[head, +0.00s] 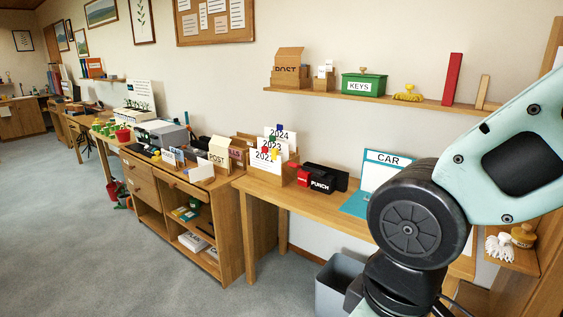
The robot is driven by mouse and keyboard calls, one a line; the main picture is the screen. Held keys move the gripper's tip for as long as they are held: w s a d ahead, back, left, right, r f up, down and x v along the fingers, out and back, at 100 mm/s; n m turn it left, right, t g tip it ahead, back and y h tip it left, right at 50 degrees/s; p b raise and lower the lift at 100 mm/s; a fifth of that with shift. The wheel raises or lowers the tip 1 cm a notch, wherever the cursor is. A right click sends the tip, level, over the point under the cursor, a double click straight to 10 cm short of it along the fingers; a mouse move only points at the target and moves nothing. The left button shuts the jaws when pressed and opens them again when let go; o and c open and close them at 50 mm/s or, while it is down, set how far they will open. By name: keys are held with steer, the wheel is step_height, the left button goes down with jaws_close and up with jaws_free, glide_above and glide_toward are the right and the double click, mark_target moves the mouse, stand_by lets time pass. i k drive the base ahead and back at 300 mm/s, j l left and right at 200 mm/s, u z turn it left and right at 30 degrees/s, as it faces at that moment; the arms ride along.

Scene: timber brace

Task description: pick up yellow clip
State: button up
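A small yellow object (408,94) lies on the wall shelf (395,99), between the green KEYS box (364,85) and a tall red block (452,79). It may be the yellow clip, but it is too small to tell its exact shape. Small coloured tabs, too small to make out well, show on the year-marked cards (269,157) on the desk below. My arm fills the right side of the head view, in front of the desk. My gripper is not in view.
The desk (318,205) below the shelf holds a black and red punch (320,178) and a blue-edged CAR folder (386,170). A grey bin (336,283) stands under it. The carpet (90,240) at left is clear.

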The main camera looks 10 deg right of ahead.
mark_target(274, 151)
steer(key=i+j, duration=0.3)
steer(key=i, duration=0.25)
steer(key=i+u, duration=0.25)
steer(key=i, duration=0.45)
steer(key=i+u, duration=0.25)
steer(key=i, duration=0.45)
steer(key=i+l+u, duration=0.25)
steer(key=i, duration=0.4)
